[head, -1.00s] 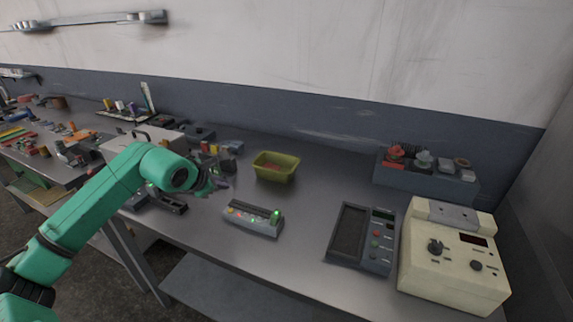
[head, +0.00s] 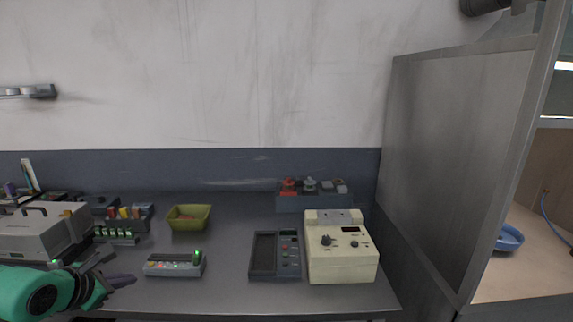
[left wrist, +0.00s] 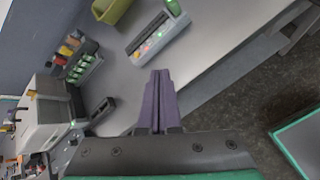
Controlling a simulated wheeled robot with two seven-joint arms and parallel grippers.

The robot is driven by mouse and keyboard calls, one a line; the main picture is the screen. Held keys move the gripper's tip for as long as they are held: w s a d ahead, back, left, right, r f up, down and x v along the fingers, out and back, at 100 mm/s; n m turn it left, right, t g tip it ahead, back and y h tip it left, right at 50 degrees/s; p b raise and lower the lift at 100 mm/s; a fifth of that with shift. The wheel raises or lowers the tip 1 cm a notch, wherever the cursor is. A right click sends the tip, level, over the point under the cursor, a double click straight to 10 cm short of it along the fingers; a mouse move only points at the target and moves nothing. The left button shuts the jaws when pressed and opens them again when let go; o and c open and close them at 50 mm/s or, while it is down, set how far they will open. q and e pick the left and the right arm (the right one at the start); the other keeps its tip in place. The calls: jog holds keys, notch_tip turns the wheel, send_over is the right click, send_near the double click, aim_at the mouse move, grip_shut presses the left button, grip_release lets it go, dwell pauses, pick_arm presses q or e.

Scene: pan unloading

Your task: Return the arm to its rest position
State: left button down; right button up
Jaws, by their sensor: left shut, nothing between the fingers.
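My left gripper (head: 124,281) comes in at the lower left of the head view, over the front part of the bench. Its purple fingers (left wrist: 157,100) are together in the left wrist view, with nothing between them. In the head view it is left of the small grey device with lit buttons (head: 175,265) and apart from it. My green left arm (head: 30,292) is low at the left edge. My right gripper is not in view.
The grey bench (head: 225,296) holds a yellow-green bin (head: 188,217), a dark panel device (head: 274,255), a cream box with knobs (head: 341,262) and a grey case (head: 42,236). A grey partition (head: 450,150) stands at the right. Beyond it sits a blue bowl (head: 509,238).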

pick_arm(q)
jog(key=w+d+n+t+h, duration=0.1)
jog(key=w+d+t+h, duration=0.1)
jog(key=d+h, duration=0.35)
jog(key=s+d+r+n+t+y, duration=0.1)
jog(key=d+r+n+t, duration=0.1)
jog(key=r+n+t, duration=0.4)
jog(key=s+d+r+n+t, duration=0.1)
jog(key=d+r+n, duration=0.25)
jog(key=n, duration=0.35)
jog(key=s+a+f+n+g+y, duration=0.25)
jog(key=a+f+n+y, duration=0.35)
jog(key=n, duration=0.5)
jog(key=s+a+f+n+g+y, duration=0.25)
jog(key=a+f+n+y, duration=0.25)
jog(key=f+n, duration=0.45)
jog(key=s+d+f+n+g+h, duration=0.65)
jog(key=s+d+f+g, duration=0.35)
jog(key=s+d+f, duration=0.4)
notch_tip(320, 180, down, 24)
jog(key=s+a+g, duration=0.1)
jog(key=s+g, duration=0.1)
jog(key=s, duration=0.1)
jog(key=s+a+f+g, duration=0.1)
jog(key=s+a+f, duration=0.2)
jog(key=s+f, duration=1.1)
jog(key=shift+s+a+y, duration=0.15)
jog(key=shift+s+y, duration=0.15)
jog(key=shift+s, duration=0.9)
